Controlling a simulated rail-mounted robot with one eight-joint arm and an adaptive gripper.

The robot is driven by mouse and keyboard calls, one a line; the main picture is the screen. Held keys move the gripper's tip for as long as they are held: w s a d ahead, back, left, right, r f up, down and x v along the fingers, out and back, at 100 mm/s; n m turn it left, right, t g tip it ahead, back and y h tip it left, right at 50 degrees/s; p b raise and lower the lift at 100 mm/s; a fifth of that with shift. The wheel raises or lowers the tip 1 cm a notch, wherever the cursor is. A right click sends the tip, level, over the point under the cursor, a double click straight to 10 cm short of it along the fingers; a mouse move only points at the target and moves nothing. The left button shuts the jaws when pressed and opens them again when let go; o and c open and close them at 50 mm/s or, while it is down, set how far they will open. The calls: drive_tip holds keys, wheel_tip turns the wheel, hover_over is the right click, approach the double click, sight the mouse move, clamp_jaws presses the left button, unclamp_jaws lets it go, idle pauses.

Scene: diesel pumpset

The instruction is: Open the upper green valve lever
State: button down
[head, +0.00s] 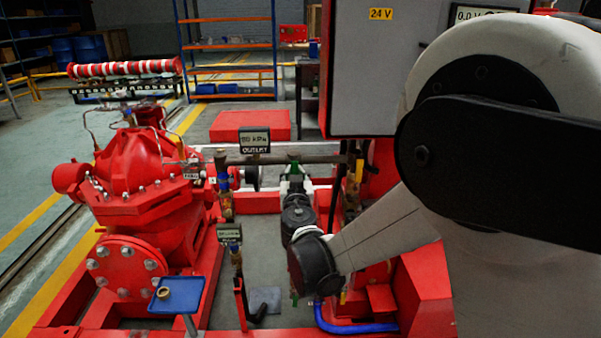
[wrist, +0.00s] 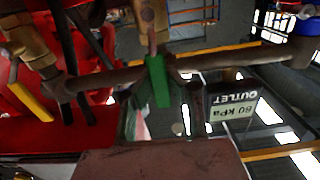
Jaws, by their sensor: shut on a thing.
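The upper green valve lever (wrist: 158,80) stands out in front of a brown horizontal pipe (wrist: 215,63) in the wrist view. In the head view a small part of the green lever (head: 294,161) shows at the pipe, above my gripper (head: 294,176). My gripper (wrist: 158,100) reaches up from the bottom of the wrist view, with a dark finger on each side of the lever. It is shut on the lever. The lower part of the lever is hidden between the fingers and behind the gripper's body.
An OUTLET gauge (wrist: 233,108) reading 80 kPa hangs close to the right of my gripper in the wrist view. A yellow lever (wrist: 32,98) is at the left. A red pump (head: 140,190) and blue tray (head: 177,294) stand left in the head view; a grey cabinet (head: 375,70) rises behind.

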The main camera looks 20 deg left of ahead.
drive_tip(key=c, duration=1.6)
unclamp_jaws()
drive_tip(key=shift+c, duration=0.2)
drive_tip(key=v, duration=1.2)
drive_tip(key=w+d+r+m+g+h+p, duration=0.1)
drive_tip(key=d+r+m+h+p, duration=0.35)
drive_tip(key=d, duration=1.15)
drive_tip(key=s+d+r+g+h+p, duration=0.1)
drive_tip(key=s+d+r+g+h, duration=0.2)
drive_tip(key=d, duration=0.5)
drive_tip(key=s+d+r+g+p, duration=0.1)
drive_tip(key=s+d+r+g, duration=0.1)
drive_tip(key=s+d, duration=0.45)
drive_tip(key=s+d+g+y+p, duration=0.1)
drive_tip(key=s+d+g+p, duration=0.1)
drive_tip(key=s, duration=0.5)
drive_tip(key=s+d+n+g+y+p, duration=0.1)
drive_tip(key=s+d+g+p, duration=0.1)
drive_tip(key=s+d, duration=0.3)
drive_tip(key=s, duration=0.3)
drive_tip(key=shift+s+r+p, duration=0.35)
